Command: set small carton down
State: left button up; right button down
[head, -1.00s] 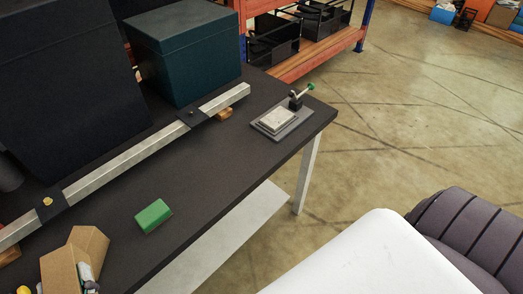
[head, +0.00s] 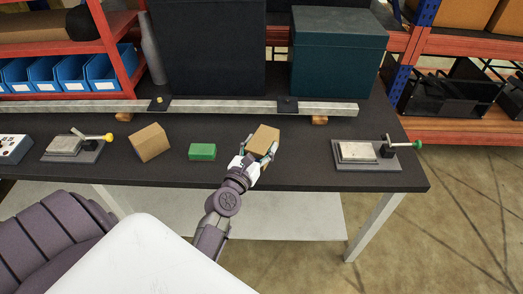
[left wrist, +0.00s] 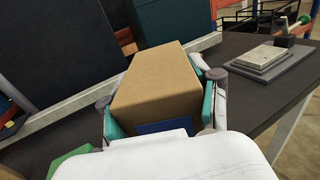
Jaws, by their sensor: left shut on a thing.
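In the left wrist view the carton (left wrist: 157,85) sits tilted between the two teal-padded fingers. I cannot tell whether its underside touches the table. A second brown carton (head: 150,142) stands on the table left of the green block. My right gripper is not in view.
A plate fixture with a green-tipped lever (head: 357,152) stands at the right; a yellow-tipped one (head: 75,147) stands at the left. A metal rail (head: 225,106) runs along the back, before a dark teal box (head: 338,55). Bare table lies between carton and right fixture.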

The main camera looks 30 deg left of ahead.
pick_arm(q)
jog(key=w+a+f+b, duration=0.4)
jog(key=w+b, duration=0.1)
jog(key=w+a+f+b, duration=0.2)
jog(key=w, duration=0.1)
jog(key=shift+f+b, duration=0.2)
jog(key=shift+b, duration=0.15)
jog(key=shift+w+a, duration=0.1)
notch_tip(320, 180, down, 4)
jog(key=b, duration=0.4)
jog(key=shift+r, duration=0.1)
jog(key=shift+f+b, duration=0.2)
jog(key=shift+b, duration=0.1)
jog(key=o, duration=1.4)
